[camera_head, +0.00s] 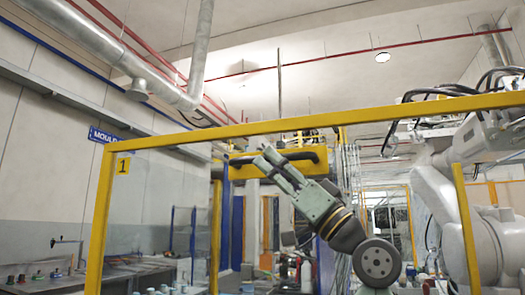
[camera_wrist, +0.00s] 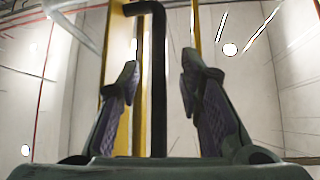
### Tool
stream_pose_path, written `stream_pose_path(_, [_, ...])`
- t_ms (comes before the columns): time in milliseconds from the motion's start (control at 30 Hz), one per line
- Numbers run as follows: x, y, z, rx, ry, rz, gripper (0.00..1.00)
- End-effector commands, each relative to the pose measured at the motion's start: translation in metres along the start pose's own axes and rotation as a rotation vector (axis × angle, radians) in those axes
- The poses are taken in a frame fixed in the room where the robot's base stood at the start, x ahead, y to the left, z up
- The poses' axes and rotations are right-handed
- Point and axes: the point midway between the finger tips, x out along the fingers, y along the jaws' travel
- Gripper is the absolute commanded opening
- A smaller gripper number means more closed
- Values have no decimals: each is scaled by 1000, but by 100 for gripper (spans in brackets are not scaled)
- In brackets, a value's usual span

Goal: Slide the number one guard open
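The number one guard (camera_head: 107,200) shows in the head view as a yellow frame with a plate marked "1" (camera_head: 122,166) at its upper left corner. A black handle (camera_head: 242,160) runs along a yellow crosspiece (camera_head: 238,172) below the frame's top bar. My gripper (camera_head: 264,160) is raised in front of the handle and hides part of it. In the wrist view the handle (camera_wrist: 158,85) stands between the two fingers of my gripper (camera_wrist: 160,72), with a visible gap on each side. The fingers are open.
A workbench (camera_head: 130,272) with small items stands at lower left. A large white robot arm (camera_head: 495,240) stands at the right, near the frame's right post (camera_head: 465,230). A blue sign (camera_head: 101,135) is on the left wall.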

Motion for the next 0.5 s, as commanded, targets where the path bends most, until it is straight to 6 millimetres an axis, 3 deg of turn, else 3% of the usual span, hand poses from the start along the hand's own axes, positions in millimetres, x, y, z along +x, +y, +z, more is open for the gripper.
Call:
stream_pose_path(200, [28, 0, -1, 1, 0, 1, 33])
stream_pose_path(500, [33, 0, 0, 0, 0, 0, 33])
